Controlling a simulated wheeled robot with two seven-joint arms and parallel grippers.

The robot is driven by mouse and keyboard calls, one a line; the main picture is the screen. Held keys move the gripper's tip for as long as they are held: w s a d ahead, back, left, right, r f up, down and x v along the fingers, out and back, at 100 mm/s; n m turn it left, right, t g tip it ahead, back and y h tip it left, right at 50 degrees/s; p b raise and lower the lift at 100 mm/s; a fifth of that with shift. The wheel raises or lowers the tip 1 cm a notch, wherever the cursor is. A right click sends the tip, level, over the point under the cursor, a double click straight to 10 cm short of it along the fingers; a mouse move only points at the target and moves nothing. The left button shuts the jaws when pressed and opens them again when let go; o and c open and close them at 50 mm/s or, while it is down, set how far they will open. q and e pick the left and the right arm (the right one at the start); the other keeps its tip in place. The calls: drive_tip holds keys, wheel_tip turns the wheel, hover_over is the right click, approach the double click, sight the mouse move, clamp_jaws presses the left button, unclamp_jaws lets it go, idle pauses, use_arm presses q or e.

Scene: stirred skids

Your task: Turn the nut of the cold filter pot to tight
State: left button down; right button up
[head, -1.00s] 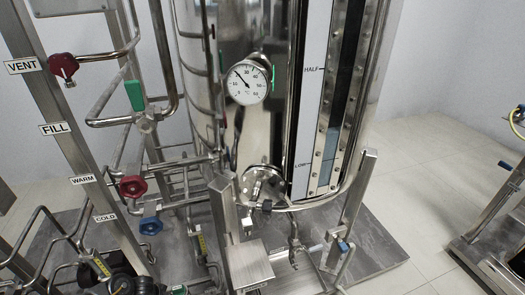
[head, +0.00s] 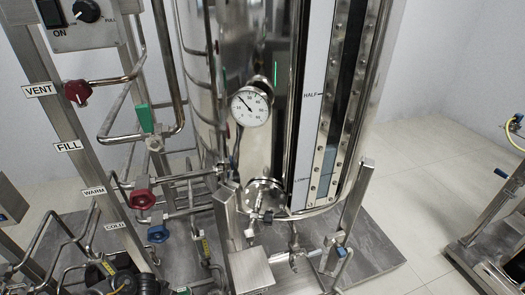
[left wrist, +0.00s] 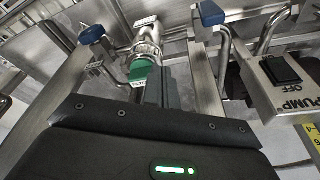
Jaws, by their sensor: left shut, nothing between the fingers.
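I cannot tell whether that fitting is the cold filter pot, and no nut can be made out clearly. In the head view, the COLD label (head: 115,226) is on the slanted post at lower left, with a blue handwheel (head: 158,234) to its right.
A steel tank with a dial gauge (head: 251,106) stands in the middle. A red VENT handle (head: 78,93), red handwheel (head: 142,199) and pipes crowd the left. A pump switch box (left wrist: 287,80) is at right in the left wrist view.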

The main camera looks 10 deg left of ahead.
use_arm(q)
drive_tip(key=s+d+m, duration=0.1)
drive_tip(key=s+d, duration=0.3)
drive_tip(key=d, duration=0.4)
drive_tip(key=s+d+m, duration=0.1)
drive_tip(key=s+d, duration=0.4)
drive_tip(key=d, duration=0.4)
drive_tip(key=s+d+r, duration=0.1)
drive_tip(key=s+r, duration=0.1)
drive_tip(key=s, duration=0.3)
drive_tip(key=shift+s+d+r, duration=0.25)
drive_tip(key=shift+s+r, duration=0.1)
drive_tip(key=shift+s, duration=0.05)
